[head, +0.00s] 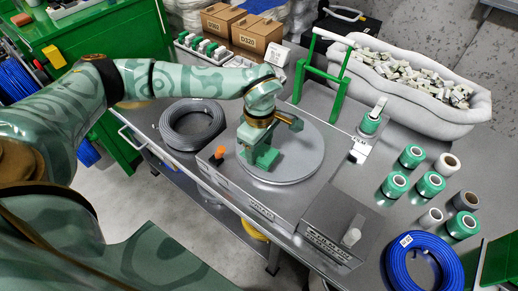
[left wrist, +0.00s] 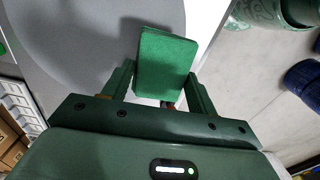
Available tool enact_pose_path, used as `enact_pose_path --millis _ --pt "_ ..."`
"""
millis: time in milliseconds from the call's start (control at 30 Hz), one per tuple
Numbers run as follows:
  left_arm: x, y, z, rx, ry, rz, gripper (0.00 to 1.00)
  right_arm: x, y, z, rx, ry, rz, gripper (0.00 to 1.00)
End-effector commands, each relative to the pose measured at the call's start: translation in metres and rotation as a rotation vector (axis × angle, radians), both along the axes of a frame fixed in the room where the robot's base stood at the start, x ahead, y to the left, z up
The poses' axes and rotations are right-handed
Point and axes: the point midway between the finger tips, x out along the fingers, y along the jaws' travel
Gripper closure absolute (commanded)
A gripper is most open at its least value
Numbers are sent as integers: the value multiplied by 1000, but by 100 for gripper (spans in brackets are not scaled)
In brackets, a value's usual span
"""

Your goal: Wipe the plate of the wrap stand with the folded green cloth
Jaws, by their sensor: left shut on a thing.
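The wrap stand's round grey plate (head: 302,160) lies on a grey box-shaped base on the bench. It also shows in the left wrist view (left wrist: 70,40). My left gripper (head: 262,156) is over the left part of the plate, pointing down. In the left wrist view my left gripper (left wrist: 160,92) is shut on the folded green cloth (left wrist: 166,62), which sits between its two fingers. In the head view the cloth is hard to tell from the green fingers, and whether it touches the plate is not clear. My right gripper is not in view.
An orange knob (head: 221,152) stands on the base left of the plate. A dark cable coil (head: 192,124) lies behind it. A green frame (head: 322,75) stands behind the plate. Several green rolls (head: 396,184) and a blue cable coil (head: 424,264) are at the right.

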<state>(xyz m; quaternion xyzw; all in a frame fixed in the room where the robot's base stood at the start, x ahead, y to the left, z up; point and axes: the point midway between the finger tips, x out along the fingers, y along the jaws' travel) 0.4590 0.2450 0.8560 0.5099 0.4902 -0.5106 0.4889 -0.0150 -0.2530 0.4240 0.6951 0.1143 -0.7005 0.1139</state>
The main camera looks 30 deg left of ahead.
Motion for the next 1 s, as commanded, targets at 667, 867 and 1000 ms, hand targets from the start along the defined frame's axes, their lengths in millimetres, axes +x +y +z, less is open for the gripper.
enact_pose_path --millis 667,867,1000 --pt "-2 3 39 0 0 17 63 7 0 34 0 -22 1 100" --pt "-2 3 39 0 0 17 63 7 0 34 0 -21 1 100" --pt "-2 3 39 -1 -1 17 63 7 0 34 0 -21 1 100"
